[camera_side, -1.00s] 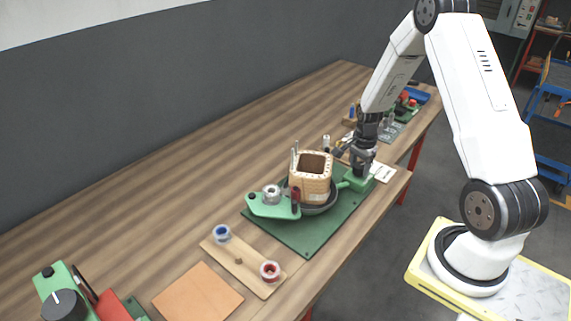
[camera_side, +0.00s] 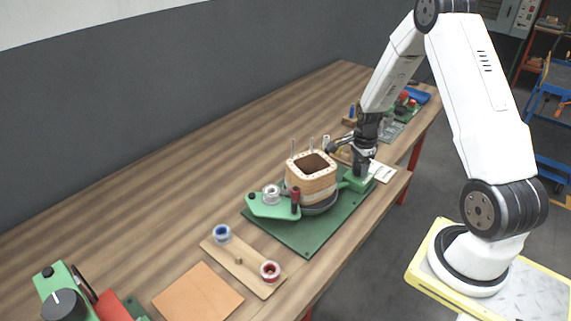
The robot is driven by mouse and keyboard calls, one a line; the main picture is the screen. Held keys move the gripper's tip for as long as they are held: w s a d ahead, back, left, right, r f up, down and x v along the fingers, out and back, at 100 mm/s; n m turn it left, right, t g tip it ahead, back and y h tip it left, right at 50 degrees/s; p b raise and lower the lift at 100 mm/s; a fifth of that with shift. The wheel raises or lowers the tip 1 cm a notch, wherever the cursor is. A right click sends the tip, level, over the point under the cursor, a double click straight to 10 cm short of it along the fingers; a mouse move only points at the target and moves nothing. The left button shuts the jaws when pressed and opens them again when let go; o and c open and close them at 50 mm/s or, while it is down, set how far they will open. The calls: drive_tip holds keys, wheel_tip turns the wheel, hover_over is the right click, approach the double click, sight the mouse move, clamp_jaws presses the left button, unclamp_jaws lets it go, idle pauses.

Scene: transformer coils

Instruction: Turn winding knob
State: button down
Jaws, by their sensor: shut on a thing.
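A winding fixture with a green base plate (camera_side: 325,232) stands on the wooden table. A square wooden coil former (camera_side: 312,178) sits on its round dark turntable (camera_side: 320,208), with thin upright pins at its top. My gripper (camera_side: 361,164) points down at the right side of the fixture, over the green knob housing (camera_side: 357,182). It is shut on the winding knob, which is mostly hidden by the fingers. A green arm (camera_side: 270,208) with a metal spool (camera_side: 271,194) and a dark red handle (camera_side: 295,200) is at the fixture's left.
A wooden board (camera_side: 240,262) holds a blue spool (camera_side: 222,233) and a red spool (camera_side: 269,271). An orange-brown mat (camera_side: 198,294) and a green-and-red device (camera_side: 75,298) lie at the front left. Small parts and a blue bin (camera_side: 417,96) are at the far right.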

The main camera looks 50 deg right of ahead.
sight(357, 167)
drive_tip(key=shift+c, duration=0.4)
unclamp_jaws()
drive_tip(key=shift+r, duration=0.15)
drive_tip(key=shift+r, duration=3.8)
drive_tip(key=shift+w+a+r+n, duration=0.2)
drive_tip(key=shift+a+n, duration=0.2)
drive_tip(key=shift+a, duration=0.15)
drive_tip(key=a+r+n, duration=0.1)
drive_tip(key=a+n, duration=0.2)
drive_tip(key=a, duration=0.1)
drive_tip(key=a+r+n, duration=0.1)
drive_tip(key=a+n, duration=0.2)
drive_tip(key=a, duration=0.1)
drive_tip(key=a+r+n+t, duration=0.1)
drive_tip(key=a+n, duration=0.2)
drive_tip(key=shift+a+r+n, duration=0.1)
drive_tip(key=shift+a+n, duration=0.2)
drive_tip(key=shift+a, duration=0.1)
drive_tip(key=s+a+r+n+t, duration=0.1)
drive_tip(key=s+a+n, duration=0.5)
drive_tip(key=a+n, duration=0.6)
drive_tip(key=shift+a+r+n+t, duration=0.3)
drive_tip(key=shift+r+n, duration=0.15)
drive_tip(key=shift+n, duration=0.05)
